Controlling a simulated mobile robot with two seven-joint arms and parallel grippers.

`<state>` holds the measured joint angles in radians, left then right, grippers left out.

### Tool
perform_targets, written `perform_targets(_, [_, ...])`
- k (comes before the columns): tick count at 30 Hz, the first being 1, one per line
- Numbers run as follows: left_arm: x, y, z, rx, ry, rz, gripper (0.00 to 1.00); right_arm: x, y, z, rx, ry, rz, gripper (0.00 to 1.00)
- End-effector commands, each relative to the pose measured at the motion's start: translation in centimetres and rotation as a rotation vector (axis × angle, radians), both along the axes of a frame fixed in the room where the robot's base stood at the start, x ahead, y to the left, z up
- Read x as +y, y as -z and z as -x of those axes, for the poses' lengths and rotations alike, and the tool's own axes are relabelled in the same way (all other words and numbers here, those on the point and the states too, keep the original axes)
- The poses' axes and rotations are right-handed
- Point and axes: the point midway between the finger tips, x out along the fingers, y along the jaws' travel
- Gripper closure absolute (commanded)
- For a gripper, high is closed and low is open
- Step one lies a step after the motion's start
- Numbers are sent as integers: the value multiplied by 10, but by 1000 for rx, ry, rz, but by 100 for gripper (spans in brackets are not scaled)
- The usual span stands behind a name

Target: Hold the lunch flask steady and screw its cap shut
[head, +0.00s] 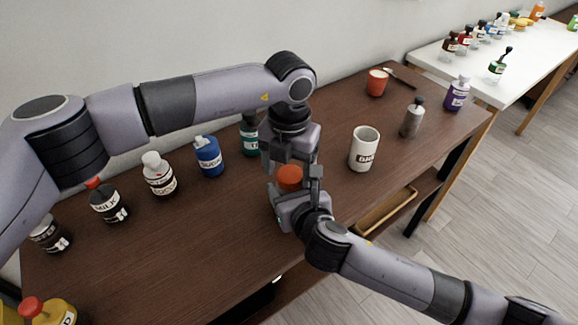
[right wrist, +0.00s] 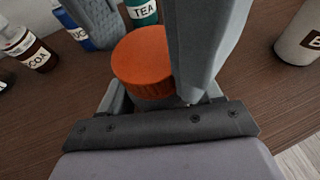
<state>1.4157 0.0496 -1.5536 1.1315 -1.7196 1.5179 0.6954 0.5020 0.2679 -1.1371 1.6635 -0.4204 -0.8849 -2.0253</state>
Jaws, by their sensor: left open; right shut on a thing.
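The lunch flask's orange cap (head: 289,177) is in the middle of the head view, low between the two grippers. In the right wrist view the ribbed cap (right wrist: 142,58) sits on top of the flask (right wrist: 153,101), whose grey body is mostly hidden. My right gripper (head: 291,204) is shut on the flask body below the cap. My left gripper (head: 292,167) points down from above, open, with a finger on either side of the cap. A gap shows between the left finger and the cap in the right wrist view; contact on the right side is unclear.
Behind the grippers stand a teal tea bottle (head: 249,136), a blue bottle (head: 208,157) and a brown cocoa bottle (head: 158,175). The front of the brown table (head: 200,255) is clear.

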Motion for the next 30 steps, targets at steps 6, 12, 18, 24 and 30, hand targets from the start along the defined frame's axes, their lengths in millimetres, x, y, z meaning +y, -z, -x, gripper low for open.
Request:
perform_targets(6, [-4, -29, 2, 1, 9, 10, 23, 0, 2, 0, 4, 1, 2, 100])
perform_targets(12, [-3, -45, 2, 2, 6, 8, 23, 0, 2, 0, 4, 1, 2, 100])
perform_targets(18, [-2, -45, 1, 3, 5, 6, 27, 0, 2, 0, 4, 1, 2, 100])
perform_targets(24, [-2, -47, 1, 1, -59, 7, 27, -1, 2, 0, 4, 1, 2, 100])
perform_targets(30, [-3, -56, 1, 1, -311, 7, 27, -1, 2, 0, 4, 1, 2, 100])
